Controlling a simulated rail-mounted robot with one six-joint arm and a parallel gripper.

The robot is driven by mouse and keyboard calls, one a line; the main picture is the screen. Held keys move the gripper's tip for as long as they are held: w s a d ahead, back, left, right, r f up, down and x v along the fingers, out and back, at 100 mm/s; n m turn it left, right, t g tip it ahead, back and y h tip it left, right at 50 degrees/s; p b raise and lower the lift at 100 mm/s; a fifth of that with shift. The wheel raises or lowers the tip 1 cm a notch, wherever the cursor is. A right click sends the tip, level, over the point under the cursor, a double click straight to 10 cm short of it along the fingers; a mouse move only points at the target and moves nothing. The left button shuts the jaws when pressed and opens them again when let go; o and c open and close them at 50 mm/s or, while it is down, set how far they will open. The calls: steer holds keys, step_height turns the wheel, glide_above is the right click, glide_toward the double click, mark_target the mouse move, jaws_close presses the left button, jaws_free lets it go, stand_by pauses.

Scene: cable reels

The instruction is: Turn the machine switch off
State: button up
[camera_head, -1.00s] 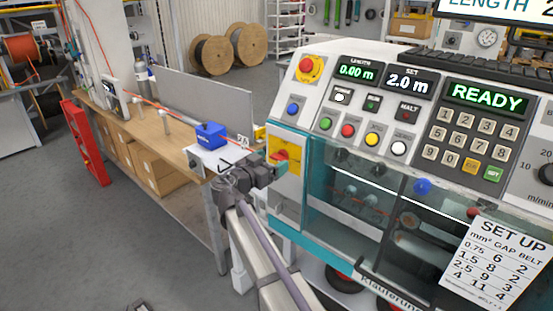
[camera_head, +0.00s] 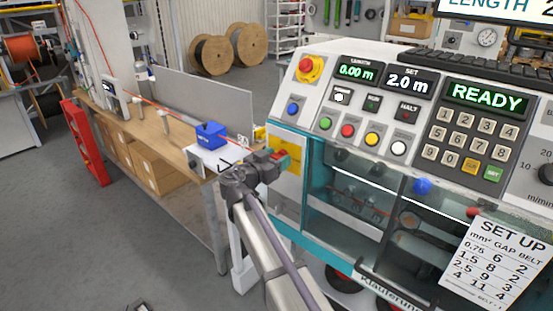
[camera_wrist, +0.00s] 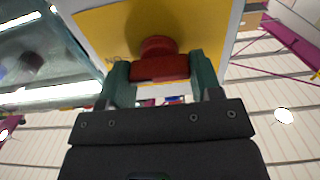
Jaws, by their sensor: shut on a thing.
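The machine switch is a red rotary handle (camera_wrist: 160,62) on a yellow plate (camera_wrist: 100,32) in the wrist view. In the head view the yellow plate (camera_head: 291,157) is on the machine's left front side, and the red handle is mostly hidden by my gripper. My gripper (camera_wrist: 160,76) has its two green fingers on either side of the red handle and is shut on it. In the head view my gripper (camera_head: 279,161) reaches the plate from the left.
The machine's panel shows a READY display (camera_head: 486,95), several coloured buttons and a red emergency knob (camera_head: 307,64) above the switch. A workbench (camera_head: 185,150) with a blue device (camera_head: 211,135) stands to the left. Grey floor is open at the lower left.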

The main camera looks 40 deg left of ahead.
steer(key=shift+n, duration=0.3)
steer(key=n, duration=0.3)
steer(key=shift+n, duration=0.3)
steer(key=n, duration=0.4)
steer(key=shift+a+f, duration=0.1)
steer(key=shift+a, duration=0.05)
steer(key=n, duration=0.5)
steer(key=shift+f, duration=0.1)
steer(key=n, duration=0.4)
steer(key=shift+n, duration=0.3)
steer(key=o, duration=0.9)
